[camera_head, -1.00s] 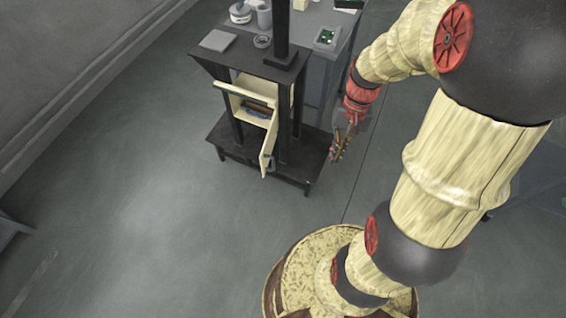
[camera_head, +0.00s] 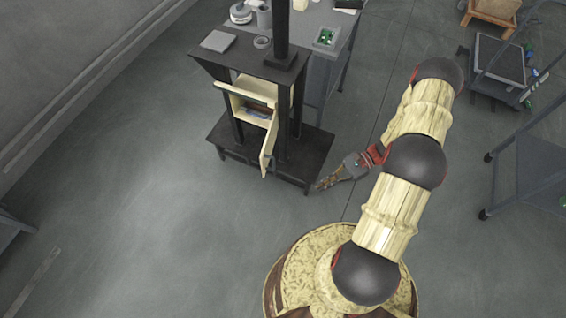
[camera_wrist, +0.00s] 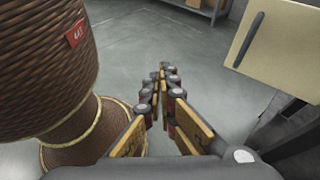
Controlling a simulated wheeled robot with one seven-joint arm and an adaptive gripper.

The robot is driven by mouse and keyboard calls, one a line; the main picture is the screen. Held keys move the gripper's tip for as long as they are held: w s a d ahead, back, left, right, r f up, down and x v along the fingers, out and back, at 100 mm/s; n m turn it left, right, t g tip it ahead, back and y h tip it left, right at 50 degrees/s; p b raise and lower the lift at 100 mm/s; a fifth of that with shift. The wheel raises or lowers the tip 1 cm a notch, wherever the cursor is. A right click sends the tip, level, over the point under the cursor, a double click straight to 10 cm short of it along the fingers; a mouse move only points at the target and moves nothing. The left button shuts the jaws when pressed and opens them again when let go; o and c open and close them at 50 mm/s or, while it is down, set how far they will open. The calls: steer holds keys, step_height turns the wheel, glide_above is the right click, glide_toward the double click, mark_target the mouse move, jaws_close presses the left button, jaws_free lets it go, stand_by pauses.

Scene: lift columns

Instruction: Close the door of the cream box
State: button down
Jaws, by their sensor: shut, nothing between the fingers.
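The cream box (camera_head: 240,103) sits inside a dark upright frame, between its posts. Its door (camera_head: 269,144) stands open, swung out toward the front right, and some items show inside the box. In the wrist view the cream door panel (camera_wrist: 280,48), with a dark handle, is at the upper right. My gripper (camera_head: 321,186) is to the right of the door and apart from it, low near the front right corner of the dark stand. In the wrist view the fingers of my gripper (camera_wrist: 161,70) are together with nothing between them.
The dark stand's base shelf (camera_head: 315,148) lies between my gripper and the box. A grey table (camera_head: 318,18) with several items is behind. A cart (camera_head: 530,170) is at the right. The floor in front and to the left is clear.

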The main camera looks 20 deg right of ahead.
steer(key=w+f+m+t+y, duration=0.3)
steer(key=w+f+m+t, duration=0.1)
steer(key=w+f+t, duration=0.15)
steer(key=w+d+r+m+t, duration=0.1)
steer(key=w+d+r+t, duration=0.15)
steer(key=w, duration=0.25)
steer(key=b+x, duration=0.2)
steer(key=x, duration=1.2)
steer(key=shift+s+g, duration=0.25)
steer(key=shift+g, duration=0.05)
steer(key=shift+a+m, duration=0.1)
steer(key=shift+m, duration=0.2)
